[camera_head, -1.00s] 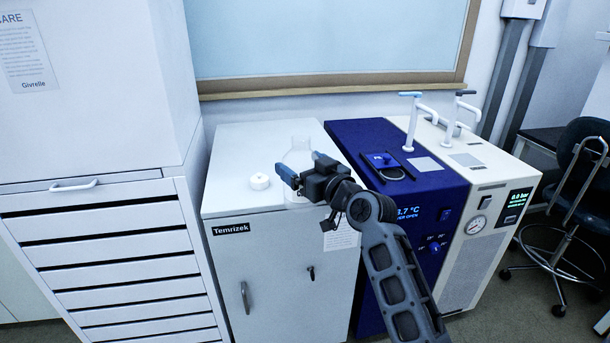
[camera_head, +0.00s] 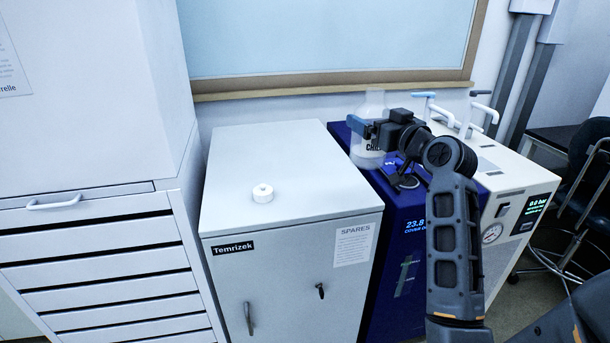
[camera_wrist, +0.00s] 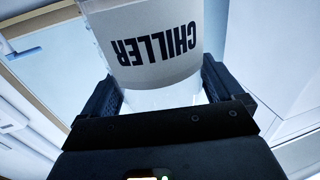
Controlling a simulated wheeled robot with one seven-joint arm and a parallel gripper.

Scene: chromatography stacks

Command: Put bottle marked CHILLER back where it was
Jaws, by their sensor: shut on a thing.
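The clear bottle marked CHILLER (camera_head: 368,155) is upright above the left back part of the blue chiller unit (camera_head: 400,262). My gripper (camera_head: 366,128) is shut on its upper part. The wrist view shows the bottle's CHILLER label (camera_wrist: 153,48) upside down, between my two fingers (camera_wrist: 160,92). I cannot tell whether the bottle's base touches the unit's top. The unit's display reads 23.8 and words starting with COVER. My gripper and arm hide part of the unit's top. A white round cap (camera_head: 263,193) lies on the grey Temrizek cabinet (camera_head: 300,160).
The cabinet top is clear apart from the cap. A cream machine (camera_head: 515,190) with white tap-like arms (camera_head: 478,118) stands right of the blue unit. A wall with a framed panel (camera_head: 330,45) is close behind. A dark chair (camera_head: 585,160) is at the right.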

